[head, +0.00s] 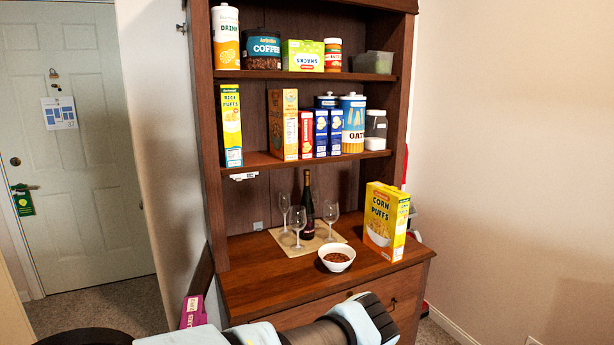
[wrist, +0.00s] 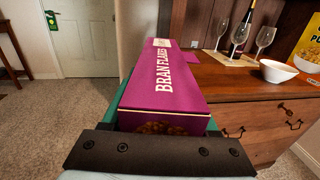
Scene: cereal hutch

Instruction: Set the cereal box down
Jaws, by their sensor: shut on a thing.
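The magenta Bran Flakes cereal box (wrist: 165,80) lies lengthwise ahead of my gripper (wrist: 165,112) in the wrist view, printed side up. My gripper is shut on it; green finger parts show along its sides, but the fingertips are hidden. The box's far end is beside the left end of the hutch counter (wrist: 232,85). In the head view only a small magenta part of the box (head: 193,311) shows at the lower left, in front of the counter's left side. My gripper itself cannot be made out there.
A yellow Corn Puffs box (head: 385,222) stands at the counter's right. A white bowl (head: 336,264), several glasses and a dark bottle (head: 307,205) occupy the middle. The counter's front left (head: 262,283) is clear. The middle shelf has a gap right of Rice Puffs (head: 231,125).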

